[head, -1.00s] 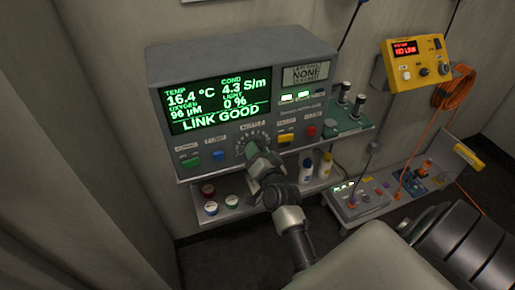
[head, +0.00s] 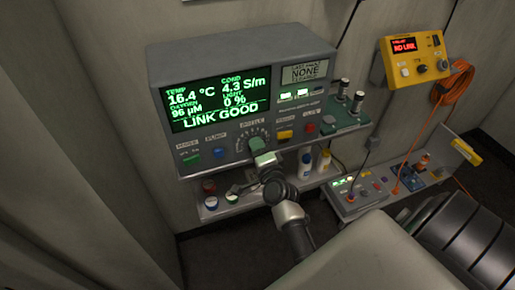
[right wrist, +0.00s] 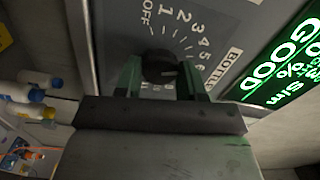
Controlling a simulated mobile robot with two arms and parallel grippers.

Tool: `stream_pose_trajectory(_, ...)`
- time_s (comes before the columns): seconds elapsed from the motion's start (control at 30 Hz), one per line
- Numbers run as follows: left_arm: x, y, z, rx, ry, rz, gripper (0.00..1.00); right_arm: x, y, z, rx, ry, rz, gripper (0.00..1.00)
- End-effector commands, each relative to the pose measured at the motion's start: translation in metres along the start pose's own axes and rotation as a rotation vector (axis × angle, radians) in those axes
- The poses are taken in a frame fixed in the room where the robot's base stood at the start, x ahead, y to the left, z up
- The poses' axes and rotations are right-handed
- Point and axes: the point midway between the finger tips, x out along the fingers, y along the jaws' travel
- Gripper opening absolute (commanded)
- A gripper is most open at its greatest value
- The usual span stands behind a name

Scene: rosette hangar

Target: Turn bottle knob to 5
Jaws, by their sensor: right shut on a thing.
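The bottle knob (right wrist: 158,68) is a black round knob on the grey panel, ringed by a printed dial with OFF and numbers. My right gripper (right wrist: 158,80) has its green fingers on both sides of the knob and is shut on it. A pale mark shows on the knob's right side in the wrist view; I cannot tell exactly which number it points to. In the head view the right gripper (head: 257,144) covers most of the knob, below the BOTTLE label. My left gripper is not in view.
The console screen (head: 212,98) reads LINK GOOD, and a smaller display (head: 305,71) reads NONE. A green button (head: 191,159), blue knob (head: 218,152), yellow switch (head: 284,134) and red button (head: 309,128) flank the dial. Bottles and jars stand on the shelf (head: 240,198) below.

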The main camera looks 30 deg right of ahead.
Motion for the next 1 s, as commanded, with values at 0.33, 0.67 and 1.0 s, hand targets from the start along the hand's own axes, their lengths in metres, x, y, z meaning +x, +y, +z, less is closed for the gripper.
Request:
stream_pose_trajectory(0.33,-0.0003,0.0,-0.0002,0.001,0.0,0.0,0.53,0.0001,-0.0002,-0.0006,0.021,0.002,-0.001,0.16)
stream_pose_trajectory(0.67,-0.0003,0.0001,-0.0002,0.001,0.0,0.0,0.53,0.0001,-0.0002,-0.0004,0.019,0.001,-0.001,0.63)
stream_pose_trajectory(1.0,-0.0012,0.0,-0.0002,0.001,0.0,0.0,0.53,-0.0031,-0.0001,-0.0002,0.019,0.0,0.0,0.65)
